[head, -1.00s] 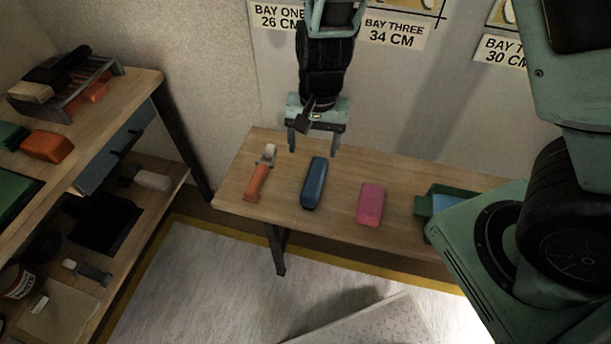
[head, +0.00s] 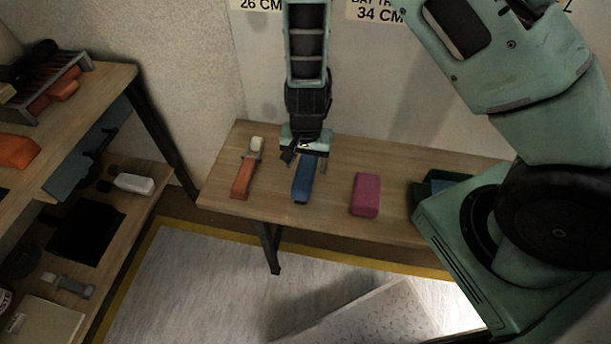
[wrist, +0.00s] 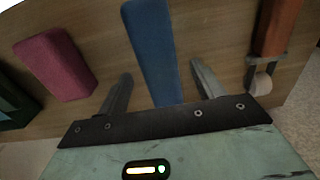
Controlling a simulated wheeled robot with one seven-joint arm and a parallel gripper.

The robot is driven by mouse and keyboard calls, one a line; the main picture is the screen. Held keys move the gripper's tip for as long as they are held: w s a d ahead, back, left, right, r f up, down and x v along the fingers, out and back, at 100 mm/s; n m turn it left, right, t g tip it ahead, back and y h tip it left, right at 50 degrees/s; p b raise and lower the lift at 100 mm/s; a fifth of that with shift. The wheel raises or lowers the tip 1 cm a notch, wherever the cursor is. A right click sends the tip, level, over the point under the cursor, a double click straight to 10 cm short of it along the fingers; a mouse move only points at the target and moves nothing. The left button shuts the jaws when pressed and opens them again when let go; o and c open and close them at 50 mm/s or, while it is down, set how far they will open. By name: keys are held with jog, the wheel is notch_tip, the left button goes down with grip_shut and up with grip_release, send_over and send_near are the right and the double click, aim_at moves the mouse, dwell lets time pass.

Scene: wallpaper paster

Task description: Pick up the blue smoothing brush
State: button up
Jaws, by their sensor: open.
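The blue smoothing brush (head: 303,185) lies on the wooden bench, long side pointing toward the wall. My gripper (head: 306,160) is over its far end, pointing down. In the wrist view the blue brush (wrist: 154,50) runs between the two open fingers of my gripper (wrist: 160,85), with a gap on each side. I cannot tell how far the fingertips are above the bench. The near end of the brush shows in the head view; its far end is hidden behind my gripper.
On the bench (head: 400,222), an orange-handled roller (head: 243,180) lies left of the brush and a pink block (head: 366,194) lies right. A green tray (head: 428,190) is farther right, partly behind my arm. A shelf unit (head: 110,80) with several items stands at the left.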

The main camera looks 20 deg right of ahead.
notch_tip(320, 180, down, 5)
jog(key=shift+s+a+f+b, duration=0.1)
jog(key=shift+a+f+b, duration=0.05)
jog(key=shift+b, duration=0.25)
jog(key=c, duration=1.2)
